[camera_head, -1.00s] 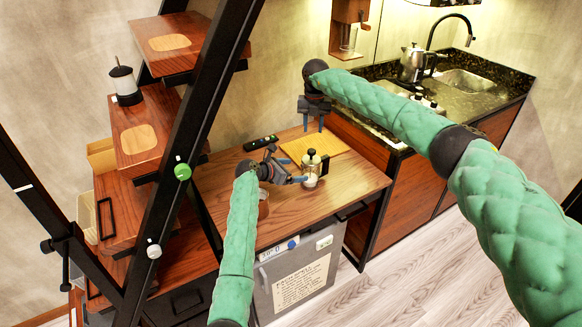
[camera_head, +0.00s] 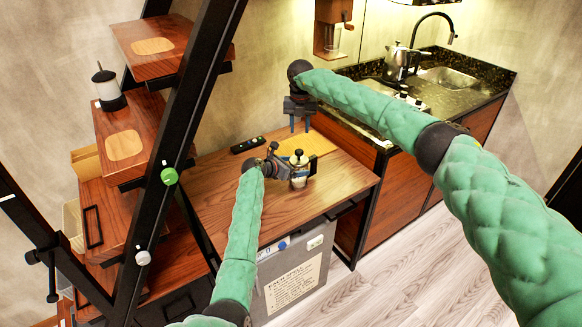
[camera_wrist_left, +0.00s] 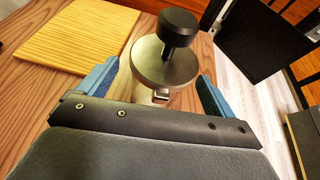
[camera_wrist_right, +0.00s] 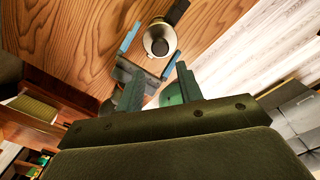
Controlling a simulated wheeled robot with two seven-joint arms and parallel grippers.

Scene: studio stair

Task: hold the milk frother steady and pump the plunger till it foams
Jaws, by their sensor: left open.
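The milk frother (camera_head: 299,178), a small canister with a metal lid and a black plunger knob, stands upright on the wooden counter (camera_head: 235,205). In the left wrist view its round lid and knob (camera_wrist_left: 176,27) sit between my left fingers, with gaps on both sides. My left gripper (camera_head: 294,174) is open around the frother; its lower body is mostly hidden. My right gripper (camera_head: 300,124) is open and empty, fingers pointing down, behind and above the frother. The right wrist view looks down on the frother (camera_wrist_right: 158,40), beyond the right fingertips.
A light cutting board (camera_head: 318,144) lies behind the frother. A black remote-like object (camera_head: 248,145) lies at the counter's back left. The dark stair frame (camera_head: 180,140) stands to the left. The counter's right front is clear.

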